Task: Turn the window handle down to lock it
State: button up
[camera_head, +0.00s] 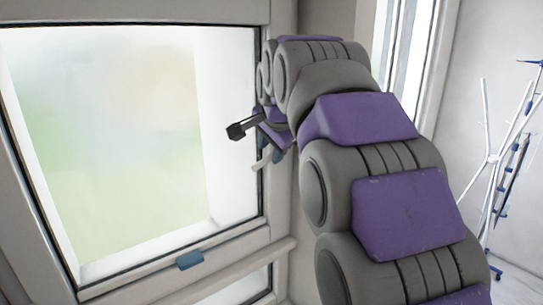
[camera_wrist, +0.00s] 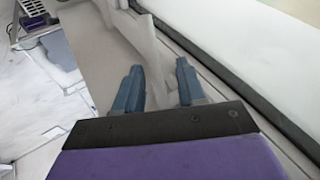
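The window handle (camera_wrist: 146,42) is a pale, off-white lever. In the wrist view it runs down from the top between the two blue-grey fingers of my gripper (camera_wrist: 158,70). The fingers are apart, with a visible gap, and the handle is nearer the left one. I cannot tell whether it touches that finger. In the head view my gripper (camera_head: 268,153) is at the window's right frame, mostly hidden by my arm. A pale end of the handle (camera_head: 261,164) shows just below it, slanting down to the left.
The large window pane (camera_head: 120,130) fills the left, inside a pale frame (camera_head: 180,274). A blue fitting (camera_head: 190,260) sits on the lower frame. Another narrow window (camera_head: 405,45) is behind my arm.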

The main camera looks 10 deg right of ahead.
aim_at(271, 154)
jog(key=x, duration=0.3)
jog(key=shift+d, duration=0.15)
jog(key=shift+w+d+f, duration=0.15)
jog(key=shift+d+f, duration=0.05)
jog(key=shift+d, duration=0.65)
jog(key=shift+a, duration=0.75)
jog(key=c, duration=0.4)
jog(key=shift+a, duration=0.1)
jog(key=c, duration=0.3)
grip_shut()
